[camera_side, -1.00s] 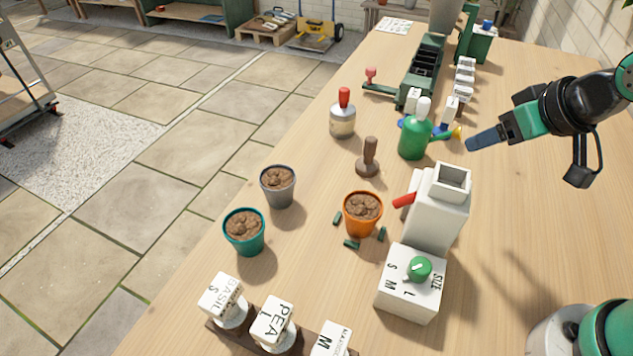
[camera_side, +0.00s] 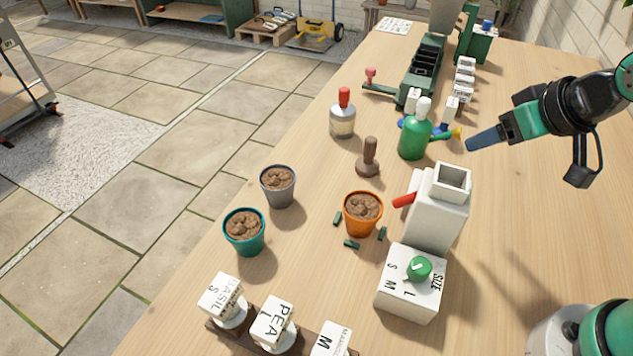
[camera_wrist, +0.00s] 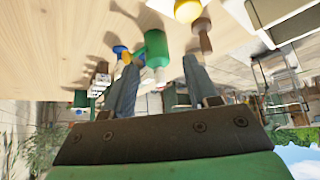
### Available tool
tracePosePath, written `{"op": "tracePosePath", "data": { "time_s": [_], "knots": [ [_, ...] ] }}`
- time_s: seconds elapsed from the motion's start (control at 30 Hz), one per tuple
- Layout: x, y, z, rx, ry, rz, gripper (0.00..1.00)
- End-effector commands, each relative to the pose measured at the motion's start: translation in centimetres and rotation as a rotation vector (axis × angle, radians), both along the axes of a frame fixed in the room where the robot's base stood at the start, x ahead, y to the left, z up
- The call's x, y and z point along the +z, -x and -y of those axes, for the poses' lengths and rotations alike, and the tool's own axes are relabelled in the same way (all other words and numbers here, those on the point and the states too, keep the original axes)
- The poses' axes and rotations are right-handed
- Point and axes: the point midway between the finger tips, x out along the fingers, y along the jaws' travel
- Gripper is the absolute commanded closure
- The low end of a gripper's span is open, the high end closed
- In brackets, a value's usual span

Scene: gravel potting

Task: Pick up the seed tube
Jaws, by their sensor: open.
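Several white-topped labelled seed tubes stand in a dark brown rack (camera_side: 253,341) at the near edge of the table in the side view. One tube (camera_side: 223,299) reads BASIL S, the middle one (camera_side: 272,325) reads PEA L, and the right one (camera_side: 331,341) shows an M and is cut by the frame edge. I cannot tell which tube the task means. My gripper (camera_side: 470,146) hangs over the right side of the table, well away from the rack. In the wrist view its two fingers (camera_wrist: 160,68) are spread, with nothing held between them.
An orange pot (camera_side: 362,228), teal pot (camera_side: 243,246) and grey pot (camera_side: 278,200) hold soil. A white dispenser (camera_side: 437,222) and a SIZE box with green knob (camera_side: 412,297) stand centre right. A green bottle (camera_side: 413,142) and brown tamper (camera_side: 368,167) stand beyond.

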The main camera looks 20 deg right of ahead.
Motion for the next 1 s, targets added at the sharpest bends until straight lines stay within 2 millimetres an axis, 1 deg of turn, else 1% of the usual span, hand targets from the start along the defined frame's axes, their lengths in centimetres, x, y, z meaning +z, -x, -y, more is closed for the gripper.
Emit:
{"op": "tracePosePath", "data": {
  "time_s": [0.27,0.3,0.37,0.4,0.63,0.73,0.87,1.0],
  "knots": [
    [0.0,0.0,0.0,0.0,0.0,0.0,0.47],
    [0.0,0.0,0.0,0.0,0.0,0.0,0.45],
    [0.0,0.0,0.0,0.0,0.0,0.0,0.27],
    [0.0,0.0,0.0,0.0,0.0,0.0,0.26],
    [0.0,0.0,0.0,0.0,0.0,0.0,0.26],
    [0.3,0.0,0.0,0.0,0.0,0.0,0.26],
    [1.7,0.0,0.0,0.0,0.0,0.0,0.26],
    [4.3,0.0,0.0,0.0,0.0,0.0,0.26]
  ]
}}
